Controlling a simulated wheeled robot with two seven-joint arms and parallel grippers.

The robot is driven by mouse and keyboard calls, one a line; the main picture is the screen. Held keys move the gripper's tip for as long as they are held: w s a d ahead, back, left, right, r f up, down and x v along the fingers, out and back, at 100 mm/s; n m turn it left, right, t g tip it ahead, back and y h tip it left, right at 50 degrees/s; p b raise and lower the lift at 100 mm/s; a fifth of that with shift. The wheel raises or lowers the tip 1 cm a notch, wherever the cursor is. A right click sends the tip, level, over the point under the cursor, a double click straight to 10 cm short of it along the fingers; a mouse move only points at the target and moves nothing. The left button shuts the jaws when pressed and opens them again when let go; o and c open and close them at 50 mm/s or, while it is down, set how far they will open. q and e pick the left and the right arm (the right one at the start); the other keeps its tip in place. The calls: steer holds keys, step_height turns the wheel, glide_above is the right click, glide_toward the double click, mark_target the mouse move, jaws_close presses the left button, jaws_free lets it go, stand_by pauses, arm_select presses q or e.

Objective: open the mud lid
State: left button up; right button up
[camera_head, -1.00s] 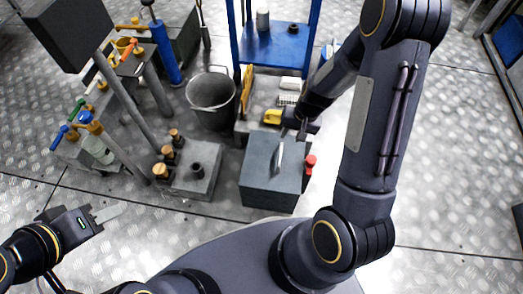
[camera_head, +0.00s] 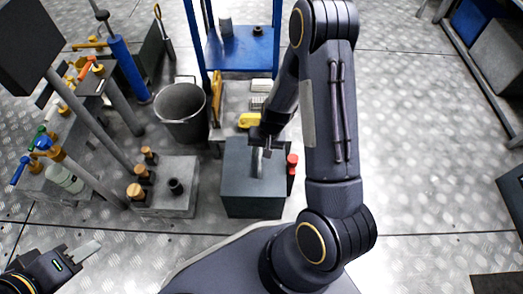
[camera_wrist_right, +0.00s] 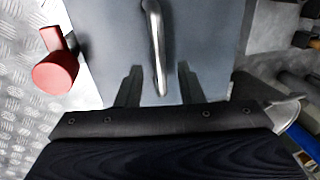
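The dark grey box (camera_head: 240,186) stands on the floor in the head view. Its flat top, the mud lid (camera_wrist_right: 105,45), carries a metal bar handle (camera_wrist_right: 156,45). The handle also shows in the head view (camera_head: 256,162). My right gripper (camera_wrist_right: 160,85) is open, with one finger on each side of the handle's near end. The handle lies between the fingers without visible contact. In the head view my right gripper (camera_head: 264,142) hangs over the lid.
A red knob (camera_wrist_right: 55,72) sticks out beside the box. A grey block with brass-topped fittings (camera_head: 165,192) stands to its left. A bucket (camera_head: 182,112) and a blue frame (camera_head: 243,50) stand behind. Open floor (camera_head: 420,150) lies to the right.

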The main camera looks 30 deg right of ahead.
jaws_close()
